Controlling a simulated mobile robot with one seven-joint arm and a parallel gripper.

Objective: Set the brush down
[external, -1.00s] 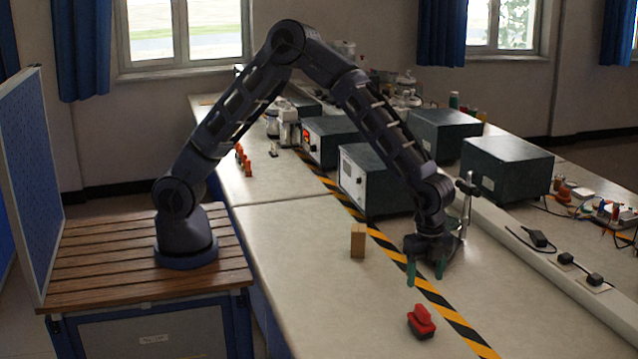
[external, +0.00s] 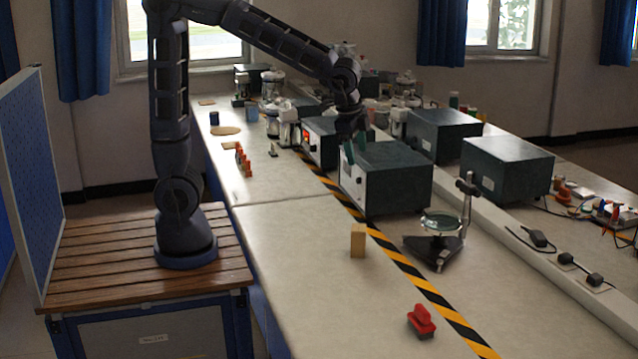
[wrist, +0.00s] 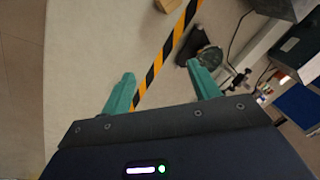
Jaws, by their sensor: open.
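The brush (external: 421,321), a red-handled block with a dark underside, sits on the bench top at the near end, just left of the striped tape. Nothing holds it. My gripper (external: 355,147) is up high near the dark instrument boxes, well away from the brush and farther back along the bench. Its teal fingers are spread and empty in the wrist view (wrist: 162,78). The brush does not show in the wrist view.
A wooden block (external: 358,240) stands left of the yellow-black tape (external: 408,266). A magnifier stand (external: 437,250) stands right of it. A dark instrument box (external: 388,180) is below my gripper. The bench around the brush is mostly clear.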

